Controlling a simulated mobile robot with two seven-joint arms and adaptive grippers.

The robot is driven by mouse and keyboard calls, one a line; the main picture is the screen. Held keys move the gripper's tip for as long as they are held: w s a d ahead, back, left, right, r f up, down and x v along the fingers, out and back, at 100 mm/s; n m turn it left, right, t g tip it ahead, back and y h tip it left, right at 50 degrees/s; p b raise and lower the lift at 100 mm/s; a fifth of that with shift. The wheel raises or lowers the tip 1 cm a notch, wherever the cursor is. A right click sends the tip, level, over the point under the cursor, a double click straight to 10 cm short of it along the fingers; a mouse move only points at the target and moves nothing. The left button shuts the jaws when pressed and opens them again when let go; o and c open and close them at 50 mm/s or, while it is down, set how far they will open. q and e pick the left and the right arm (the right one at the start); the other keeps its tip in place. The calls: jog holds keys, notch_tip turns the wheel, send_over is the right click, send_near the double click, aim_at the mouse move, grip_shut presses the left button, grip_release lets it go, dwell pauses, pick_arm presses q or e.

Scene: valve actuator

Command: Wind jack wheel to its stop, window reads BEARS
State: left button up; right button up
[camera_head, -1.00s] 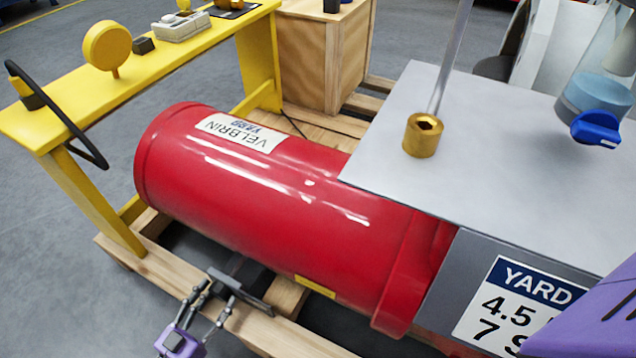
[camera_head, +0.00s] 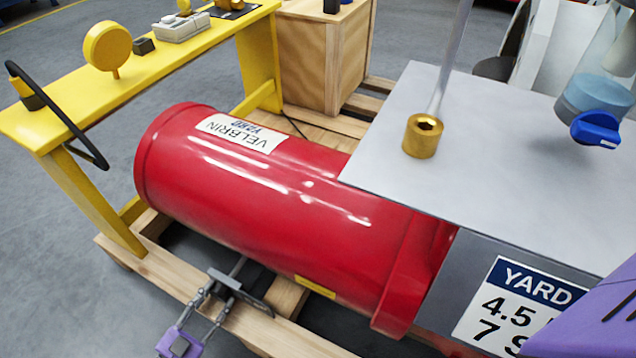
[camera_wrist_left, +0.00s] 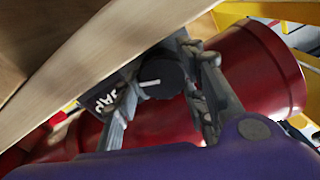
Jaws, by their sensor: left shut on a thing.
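The jack wheel (camera_wrist_left: 160,77) is a small dark round knob with a white line on its face, in the left wrist view. It sits on a dark jack body (camera_wrist_left: 106,97) with partly hidden white lettering, low beside the wooden pallet. My left gripper (camera_wrist_left: 160,100) has its grey fingers on either side of the wheel and is shut on it. In the head view my left gripper (camera_head: 216,292) reaches in from the bottom, at the dark jack parts in front of the red cylinder (camera_head: 290,220). No window reading is legible. My right gripper is not in view.
The red cylinder lies on the wooden pallet (camera_head: 165,272), whose front beam is close to my left gripper. A yellow bench (camera_head: 110,95) stands at back left.

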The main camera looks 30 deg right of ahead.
pick_arm(q)
jog(key=shift+s+f+m, duration=0.1)
jog(key=shift+f+m, duration=0.05)
jog(key=shift+m, duration=0.55)
jog(key=shift+s+f+m, duration=0.1)
jog(key=shift+m, duration=0.6)
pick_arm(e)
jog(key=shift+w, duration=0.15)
pick_arm(q)
jog(key=o, duration=0.9)
jog(key=shift+o, duration=1)
jog(key=shift+w+r, duration=0.1)
jog(key=shift+w, duration=0.05)
jog(key=shift+a, duration=0.15)
jog(key=v, duration=1.1)
jog(key=shift+s+a, duration=0.2)
jog(key=shift+s, duration=0.1)
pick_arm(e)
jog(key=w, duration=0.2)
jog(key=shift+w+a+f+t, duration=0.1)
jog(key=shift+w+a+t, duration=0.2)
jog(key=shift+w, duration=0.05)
pick_arm(q)
jog(key=shift+c, duration=0.2)
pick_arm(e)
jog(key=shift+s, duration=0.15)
